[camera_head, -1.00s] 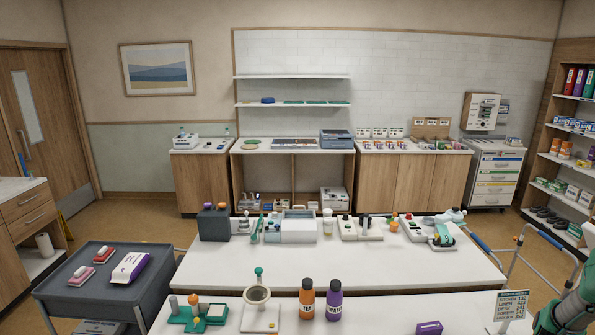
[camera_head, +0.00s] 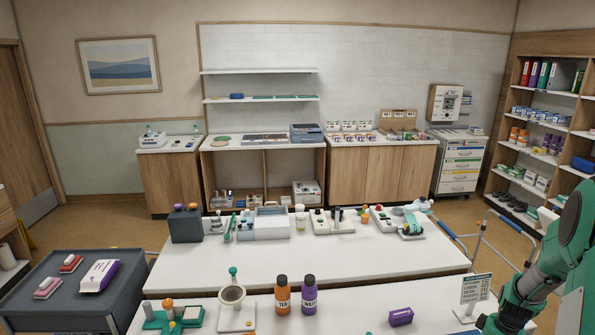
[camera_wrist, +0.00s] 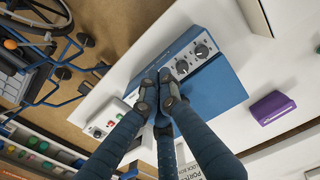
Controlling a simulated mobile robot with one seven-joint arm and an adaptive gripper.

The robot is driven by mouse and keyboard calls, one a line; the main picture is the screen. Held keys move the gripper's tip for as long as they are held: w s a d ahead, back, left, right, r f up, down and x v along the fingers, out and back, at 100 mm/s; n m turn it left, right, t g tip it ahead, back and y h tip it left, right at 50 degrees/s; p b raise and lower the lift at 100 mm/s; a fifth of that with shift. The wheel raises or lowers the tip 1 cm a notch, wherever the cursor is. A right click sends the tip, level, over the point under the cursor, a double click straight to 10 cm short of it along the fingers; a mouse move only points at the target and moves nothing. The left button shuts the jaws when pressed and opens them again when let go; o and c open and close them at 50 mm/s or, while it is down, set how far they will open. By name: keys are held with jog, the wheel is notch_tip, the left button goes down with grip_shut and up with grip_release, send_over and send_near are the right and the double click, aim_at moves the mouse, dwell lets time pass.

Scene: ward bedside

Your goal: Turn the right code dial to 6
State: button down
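A blue box with a pale front panel lies under my gripper in the wrist view; its blue top (camera_wrist: 215,88) is bare. Two dark round dials sit side by side on the panel: one dial (camera_wrist: 182,67) close to my fingertips, the other dial (camera_wrist: 202,51) further up and right. Their settings are too small to read. My gripper (camera_wrist: 160,88) has its fingertips drawn together, over the panel's lower left end, with no object seen between them. I cannot tell whether they touch the box. The box does not show in the head view.
A purple box (camera_head: 401,317) lies on the near white table; it also shows in the wrist view (camera_wrist: 268,107). Orange (camera_head: 282,295) and purple (camera_head: 309,295) bottles stand left. The tabletop between is clear.

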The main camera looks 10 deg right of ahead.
jog(key=shift+r+p, duration=0.55)
jog(key=shift+r, duration=0.8)
jog(key=shift+d+r+p, duration=0.15)
jog(key=shift+p, duration=0.3)
jog(key=d+p, duration=0.1)
jog(key=p, duration=0.4)
jog(key=shift+w+d+r, duration=0.2)
jog(key=shift+d+r, duration=0.2)
jog(key=shift+f, duration=0.2)
jog(key=shift+f+b, duration=1.55)
jog(key=shift+f, duration=1.85)
